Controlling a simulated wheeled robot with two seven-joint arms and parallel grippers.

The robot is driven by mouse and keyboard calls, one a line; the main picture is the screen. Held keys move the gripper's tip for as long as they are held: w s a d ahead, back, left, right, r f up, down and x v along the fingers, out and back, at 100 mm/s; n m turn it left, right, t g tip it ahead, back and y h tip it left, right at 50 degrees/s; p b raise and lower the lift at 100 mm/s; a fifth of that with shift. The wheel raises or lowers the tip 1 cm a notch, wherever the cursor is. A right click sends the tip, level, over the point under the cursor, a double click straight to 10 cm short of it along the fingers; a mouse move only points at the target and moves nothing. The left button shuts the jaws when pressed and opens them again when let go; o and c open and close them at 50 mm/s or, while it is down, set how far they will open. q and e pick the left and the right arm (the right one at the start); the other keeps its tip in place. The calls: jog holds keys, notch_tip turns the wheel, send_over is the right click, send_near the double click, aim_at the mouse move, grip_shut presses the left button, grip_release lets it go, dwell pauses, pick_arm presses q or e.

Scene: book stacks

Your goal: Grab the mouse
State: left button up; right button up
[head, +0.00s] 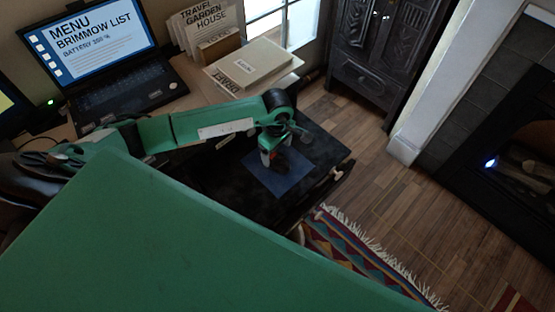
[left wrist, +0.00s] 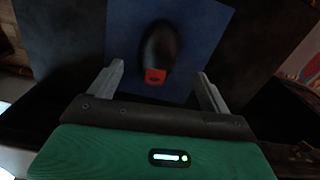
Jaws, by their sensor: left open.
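The mouse (left wrist: 157,45) is a dark oval with a red end, lying on a blue mat (left wrist: 205,25) in the left wrist view. My left gripper (left wrist: 160,72) is open, with one finger on either side of the mouse's red end and a clear gap to each. Nothing is held. In the head view my left gripper (head: 275,155) points down over the blue mat (head: 289,185) and largely hides the mouse there. My right gripper is in neither view.
The mat lies on a dark surface (head: 222,180). Behind it are a laptop (head: 125,92), a box-like book (head: 248,66) and upright books (head: 205,28) on a desk. A dark carved cabinet (head: 375,45) stands beyond. A striped rug (head: 360,255) lies on the wood floor at right.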

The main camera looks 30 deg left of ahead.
aim_at(277, 158)
pick_arm(q)
notch_tip(277, 158, down, 5)
jog(key=shift+w+r+p, duration=0.15)
jog(key=shift+r+p, duration=0.05)
jog(key=shift+p, duration=0.35)
jog(key=shift+a+f, duration=0.1)
jog(key=shift+f, duration=0.4)
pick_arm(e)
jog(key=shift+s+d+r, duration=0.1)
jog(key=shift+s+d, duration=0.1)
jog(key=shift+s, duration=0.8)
pick_arm(q)
jog(key=c, duration=1)
jog(key=shift+c, duration=0.5)
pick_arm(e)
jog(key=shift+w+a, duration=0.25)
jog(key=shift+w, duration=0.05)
pick_arm(q)
jog(key=shift+r, duration=0.15)
